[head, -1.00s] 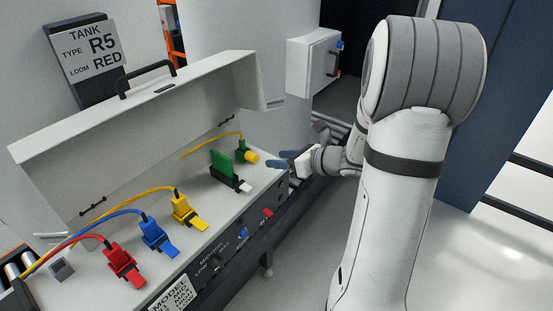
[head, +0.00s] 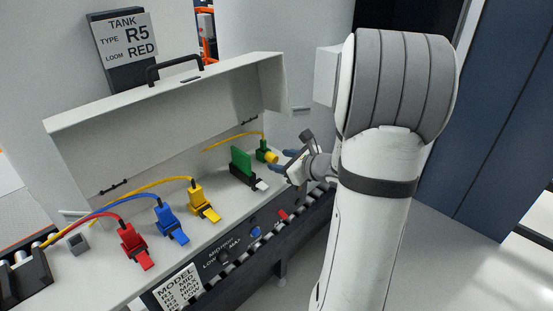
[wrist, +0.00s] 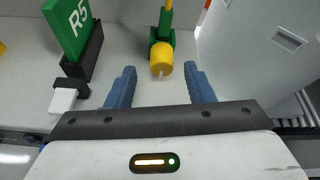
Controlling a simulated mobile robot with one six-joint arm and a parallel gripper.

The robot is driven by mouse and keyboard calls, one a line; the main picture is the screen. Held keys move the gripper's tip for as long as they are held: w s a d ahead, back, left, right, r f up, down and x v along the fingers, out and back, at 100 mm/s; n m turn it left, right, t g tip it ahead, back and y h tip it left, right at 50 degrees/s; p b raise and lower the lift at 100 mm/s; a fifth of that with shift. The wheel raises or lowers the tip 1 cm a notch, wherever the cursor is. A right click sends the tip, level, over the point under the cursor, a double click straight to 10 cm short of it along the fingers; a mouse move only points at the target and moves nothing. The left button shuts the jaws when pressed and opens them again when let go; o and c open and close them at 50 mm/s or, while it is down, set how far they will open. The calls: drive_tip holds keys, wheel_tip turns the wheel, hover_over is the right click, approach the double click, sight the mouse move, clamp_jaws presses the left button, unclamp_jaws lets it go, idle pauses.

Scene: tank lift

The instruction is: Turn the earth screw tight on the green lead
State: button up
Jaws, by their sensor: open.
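The earth screw is a yellow knob (wrist: 161,58) on the front of the green lead's connector (wrist: 163,36). In the head view the knob (head: 271,157) and the green connector (head: 262,149) sit at the right end of the open box's shelf. A yellow-and-green cable runs into the connector. My gripper (head: 283,160) is open and close in front of the knob. In the wrist view the two blue fingers (wrist: 160,85) stand apart on either side, a little short of the knob, with nothing between them. Whether the screw is tight cannot be seen.
A green R5 card (wrist: 68,26) stands in a black holder with a white lever (wrist: 64,99), left of my fingers. Red (head: 131,244), blue (head: 170,224) and yellow (head: 203,201) plugs sit further left. The box's end wall (wrist: 265,40) is close on the right.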

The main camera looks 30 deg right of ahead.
sight(276, 159)
drive_tip(key=shift+x, duration=1.55)
drive_tip(key=shift+d, duration=0.15)
drive_tip(key=shift+c, duration=0.2)
drive_tip(key=c, duration=0.9)
drive_tip(key=shift+d, duration=0.15)
drive_tip(key=shift+c, duration=0.3)
drive_tip(key=shift+p, duration=0.3)
